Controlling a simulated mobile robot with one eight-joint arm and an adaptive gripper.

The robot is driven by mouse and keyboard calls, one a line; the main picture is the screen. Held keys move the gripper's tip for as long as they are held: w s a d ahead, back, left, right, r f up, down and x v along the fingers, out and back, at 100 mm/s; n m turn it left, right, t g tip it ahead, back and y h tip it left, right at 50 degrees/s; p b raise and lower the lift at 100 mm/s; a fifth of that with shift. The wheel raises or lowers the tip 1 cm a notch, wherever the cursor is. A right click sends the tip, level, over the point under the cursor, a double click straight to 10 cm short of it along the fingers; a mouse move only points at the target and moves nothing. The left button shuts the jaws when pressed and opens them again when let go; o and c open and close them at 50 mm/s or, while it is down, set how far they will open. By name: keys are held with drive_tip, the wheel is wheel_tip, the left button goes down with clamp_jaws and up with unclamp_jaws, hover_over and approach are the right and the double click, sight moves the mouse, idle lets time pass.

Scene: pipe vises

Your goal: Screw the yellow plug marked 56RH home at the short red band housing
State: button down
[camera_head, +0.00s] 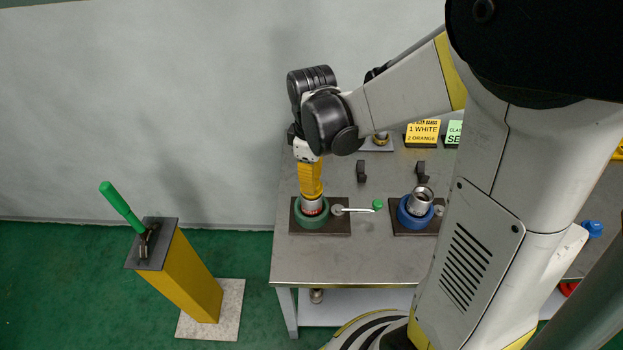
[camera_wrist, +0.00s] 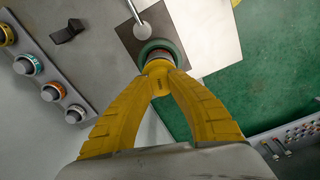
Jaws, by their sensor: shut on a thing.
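My gripper (camera_head: 311,190) points straight down over the green vise (camera_head: 312,222) at the left of the table. In the wrist view, its yellow fingers (camera_wrist: 159,82) close on a yellow plug (camera_wrist: 158,67), whose marking I cannot read. The plug sits at the mouth of a metal housing (camera_head: 312,206) with a red band, which stands upright in the green vise. Plug and housing are in line and appear to touch; I cannot tell how deep the plug sits. In the head view the fingers mostly hide the plug.
A blue vise (camera_head: 414,216) holding another metal housing (camera_head: 423,198) stands to the right. A green-knobbed lever (camera_head: 377,204) reaches between the vises. Signs (camera_head: 423,132) stand at the back. A yellow pedestal (camera_head: 187,275) with a green handle is left of the table. Several colour-banded pieces (camera_wrist: 52,92) show in the wrist view.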

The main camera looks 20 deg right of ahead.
drive_tip(key=shift+f+b, duration=0.45)
drive_tip(key=shift+f, duration=0.05)
drive_tip(key=c, duration=1.3)
unclamp_jaws()
wheel_tip(320, 180, up, 12)
drive_tip(key=s+m+t, duration=0.2)
drive_tip(key=s+m, duration=0.1)
drive_tip(key=s+m+t, duration=0.2)
drive_tip(key=s+m, duration=0.1)
drive_tip(key=m, duration=0.1)
drive_tip(key=s+m+t, duration=0.3)
drive_tip(key=s, duration=0.1)
drive_tip(key=shift+r, duration=0.35)
